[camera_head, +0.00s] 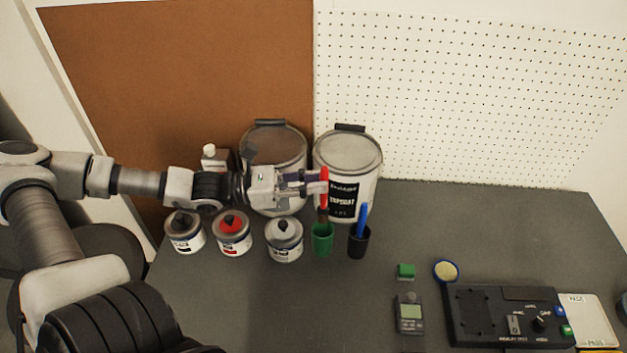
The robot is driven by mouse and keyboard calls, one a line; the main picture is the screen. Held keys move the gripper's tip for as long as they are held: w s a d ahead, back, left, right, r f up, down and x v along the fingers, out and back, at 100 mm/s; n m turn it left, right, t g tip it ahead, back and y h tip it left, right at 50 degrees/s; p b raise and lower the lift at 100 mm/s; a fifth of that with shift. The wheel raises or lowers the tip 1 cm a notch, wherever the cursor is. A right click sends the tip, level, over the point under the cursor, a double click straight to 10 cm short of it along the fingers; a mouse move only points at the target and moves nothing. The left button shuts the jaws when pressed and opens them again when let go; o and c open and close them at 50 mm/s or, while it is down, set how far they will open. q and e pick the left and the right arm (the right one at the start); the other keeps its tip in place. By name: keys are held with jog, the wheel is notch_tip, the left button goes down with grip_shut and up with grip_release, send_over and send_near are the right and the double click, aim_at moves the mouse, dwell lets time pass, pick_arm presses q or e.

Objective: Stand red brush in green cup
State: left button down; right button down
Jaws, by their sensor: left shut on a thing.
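The red brush (324,178) is held upright by my left gripper (318,184), whose jaws are shut on its red handle. The brush's dark lower end points down at the mouth of the green cup (322,240). The picture does not clearly show whether the tip is inside the cup or just above its rim. The green cup stands upright on the grey table. My right gripper is not in view.
A dark cup (358,244) holding a blue brush (362,219) stands just right of the green cup. Small paint cans, including a grey-topped one (285,247), stand left. Large paint cans, including the right one (347,160), stand behind. Devices (505,318) lie front right.

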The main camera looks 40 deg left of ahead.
pick_arm(q)
notch_tip(320, 180, down, 7)
jog(key=b, duration=0.6)
jog(key=shift+r, duration=0.15)
jog(key=c, duration=1)
grip_release()
jog(key=shift+r, duration=0.1)
